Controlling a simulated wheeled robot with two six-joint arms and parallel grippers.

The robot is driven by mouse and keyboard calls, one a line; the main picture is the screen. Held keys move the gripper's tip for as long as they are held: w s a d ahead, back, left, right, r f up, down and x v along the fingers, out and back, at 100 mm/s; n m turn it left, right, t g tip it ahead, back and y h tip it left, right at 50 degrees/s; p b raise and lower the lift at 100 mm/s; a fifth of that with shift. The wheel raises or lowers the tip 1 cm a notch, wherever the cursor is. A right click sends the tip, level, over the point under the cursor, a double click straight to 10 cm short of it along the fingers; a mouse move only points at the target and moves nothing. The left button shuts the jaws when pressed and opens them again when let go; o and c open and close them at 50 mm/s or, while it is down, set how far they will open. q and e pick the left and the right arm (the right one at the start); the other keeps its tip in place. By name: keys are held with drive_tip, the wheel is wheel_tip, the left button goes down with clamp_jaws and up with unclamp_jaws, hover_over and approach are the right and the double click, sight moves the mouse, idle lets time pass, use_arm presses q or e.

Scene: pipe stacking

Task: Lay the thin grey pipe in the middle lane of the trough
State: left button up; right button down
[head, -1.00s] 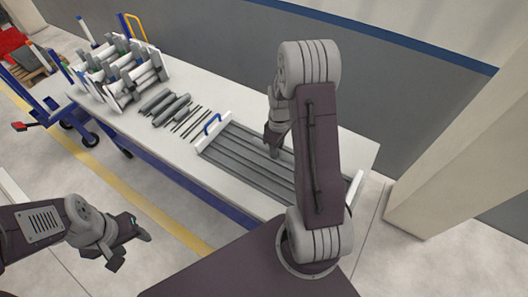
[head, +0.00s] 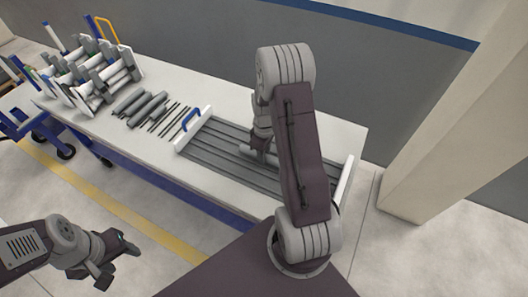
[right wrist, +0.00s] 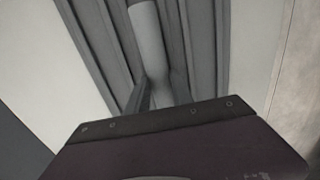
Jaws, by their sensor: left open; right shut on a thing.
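The grey trough (head: 215,152) lies on the table with long parallel lanes, which also show in the right wrist view (right wrist: 195,40). My right gripper (head: 260,147) is over the trough, partly hidden by my own arm. It is shut on a light grey pipe (head: 257,156). In the right wrist view the pipe (right wrist: 148,45) points away between the fingers, lined up with the lanes near the trough's middle. I cannot tell whether it touches the trough floor. My left gripper (head: 121,264) is open and empty, off the table at the lower left.
A blue handle (head: 191,119) stands by the trough's white left end wall; another white end wall (head: 348,180) is at the right. Thick grey pipes (head: 140,106) and thin dark rods (head: 168,119) lie left of it. A loaded rack (head: 90,80) stands farther left.

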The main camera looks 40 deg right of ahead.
drive_tip(key=shift+f, duration=0.55)
drive_tip(key=c, duration=1)
unclamp_jaws()
drive_tip(key=shift+c, duration=0.2)
wheel_tip(320, 180, up, 9)
drive_tip(key=shift+r+p, duration=0.1)
drive_tip(key=shift+p, duration=0.65)
